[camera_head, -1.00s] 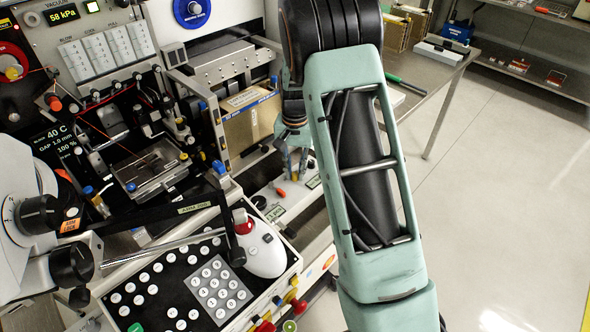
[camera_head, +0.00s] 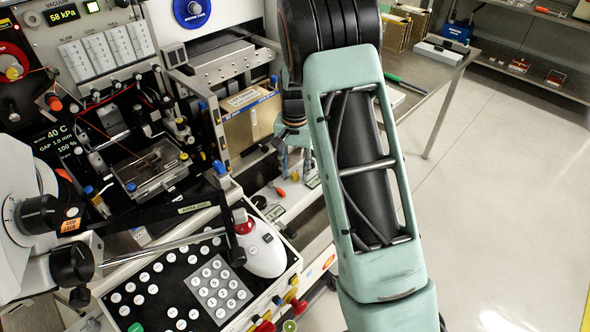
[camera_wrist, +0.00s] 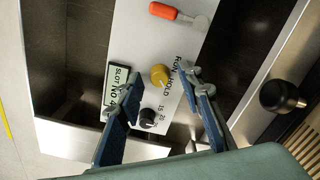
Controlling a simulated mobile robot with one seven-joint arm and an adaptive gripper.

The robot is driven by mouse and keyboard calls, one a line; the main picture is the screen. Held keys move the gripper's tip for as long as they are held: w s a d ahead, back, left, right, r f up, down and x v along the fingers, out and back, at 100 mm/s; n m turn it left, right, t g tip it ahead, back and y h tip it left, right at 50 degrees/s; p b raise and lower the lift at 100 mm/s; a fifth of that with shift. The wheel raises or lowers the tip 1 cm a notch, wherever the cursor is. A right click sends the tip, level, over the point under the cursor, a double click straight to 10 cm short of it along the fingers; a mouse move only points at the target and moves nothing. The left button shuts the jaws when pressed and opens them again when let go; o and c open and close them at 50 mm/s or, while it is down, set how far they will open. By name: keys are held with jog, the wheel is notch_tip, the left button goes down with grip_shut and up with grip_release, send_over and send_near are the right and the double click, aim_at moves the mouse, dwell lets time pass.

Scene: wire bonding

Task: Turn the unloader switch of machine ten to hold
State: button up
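In the wrist view a pale panel (camera_wrist: 140,45) carries a yellow knob (camera_wrist: 160,75) beside the words RUN and HOLD. Which word the knob points to is too small to tell. My gripper (camera_wrist: 165,108) is open, with one blue finger on each side of the panel's lower part. The yellow knob shows between and beyond the fingertips, and nothing is held. In the head view my gripper (camera_head: 296,165) hangs over the panel at the machine's right side, partly hidden by my arm.
A black knob (camera_wrist: 148,117) with numbers sits close to the yellow one. A red-handled lever (camera_wrist: 165,11) lies at the panel's far end, and a label (camera_wrist: 118,88) reads SLOT NO. A black round knob (camera_wrist: 280,96) stands at right. A keypad console (camera_head: 180,285) is in front.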

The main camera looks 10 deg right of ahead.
aim_at(295, 173)
notch_tip(295, 173, up, 12)
dwell(0.6)
